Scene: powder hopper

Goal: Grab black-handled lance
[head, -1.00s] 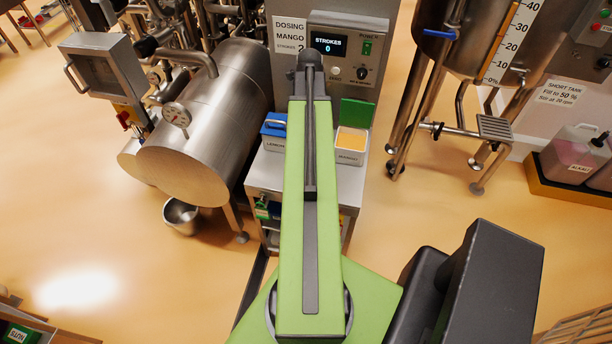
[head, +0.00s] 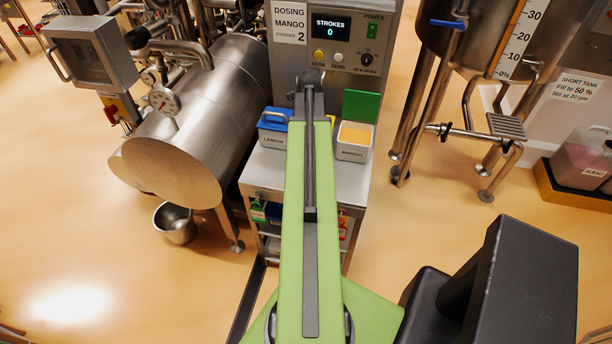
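I cannot make out a black-handled lance anywhere in the head view. My green arm reaches up the middle of the picture toward the dosing machine (head: 290,62). Its far end covers part of the machine's front and worktop. My gripper itself does not show; it is hidden beyond the arm's far end or out of view.
The dosing machine's display reads STROKES 0. A blue-lidded LEMON box (head: 272,131) and an open MANGO box (head: 353,152) stand on its worktop. A steel tank (head: 185,170) and a bowl (head: 175,224) are left. A legged tank (head: 480,40) stands right, near an ALKALI canister (head: 582,160).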

